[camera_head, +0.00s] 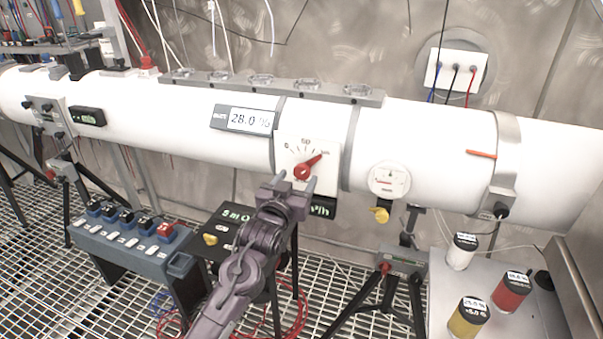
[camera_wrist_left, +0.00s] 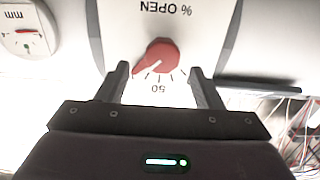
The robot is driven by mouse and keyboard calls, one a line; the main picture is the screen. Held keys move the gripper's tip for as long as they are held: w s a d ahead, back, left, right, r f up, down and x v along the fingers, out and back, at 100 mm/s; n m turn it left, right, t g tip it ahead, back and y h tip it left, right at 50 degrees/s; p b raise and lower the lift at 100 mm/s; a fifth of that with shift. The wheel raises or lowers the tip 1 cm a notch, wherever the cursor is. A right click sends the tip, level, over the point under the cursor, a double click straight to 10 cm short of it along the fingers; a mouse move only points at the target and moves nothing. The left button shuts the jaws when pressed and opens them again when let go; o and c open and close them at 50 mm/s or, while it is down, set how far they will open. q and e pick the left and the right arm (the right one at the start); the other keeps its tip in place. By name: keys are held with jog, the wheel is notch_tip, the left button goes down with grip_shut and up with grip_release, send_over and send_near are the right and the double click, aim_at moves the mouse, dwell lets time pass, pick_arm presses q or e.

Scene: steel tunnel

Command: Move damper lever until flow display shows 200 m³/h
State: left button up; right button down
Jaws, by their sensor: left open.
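The red damper lever (camera_head: 307,168) sits on a white scale plate (camera_head: 290,150) on the pipe; its pointer aims up and right, past the 50 mark. My left gripper (camera_head: 294,183) is open in front of the lever's lower part. In the left wrist view the scale appears upside down, and the open fingers (camera_wrist_left: 158,75) stand on either side of the red lever (camera_wrist_left: 163,55), with no clear contact. A dark display (camera_head: 323,208) with green characters ending in "/h" lies below the plate; my gripper hides its number. My right gripper is out of view.
A display (camera_head: 245,119) reading about 28.0 % is on the pipe. A round gauge (camera_head: 389,180) with a yellow knob (camera_head: 380,214) lies right of the plate. A black box (camera_head: 212,245) and blue switch unit (camera_head: 130,240) stand below. Several capped jars stand on a table (camera_head: 435,285) at right.

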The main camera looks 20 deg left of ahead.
aim_at(301, 173)
pick_arm(q)
jog(key=w, duration=0.3)
jog(key=shift+w+a, duration=0.1)
jog(key=shift+w, duration=0.55)
jog(key=shift+f, duration=0.1)
jog(key=c, duration=1)
jog(key=shift+o, duration=0.2)
jog(key=shift+n+p, duration=0.6)
jog(key=shift+p, duration=0.1)
jog(key=shift+n, duration=0.7)
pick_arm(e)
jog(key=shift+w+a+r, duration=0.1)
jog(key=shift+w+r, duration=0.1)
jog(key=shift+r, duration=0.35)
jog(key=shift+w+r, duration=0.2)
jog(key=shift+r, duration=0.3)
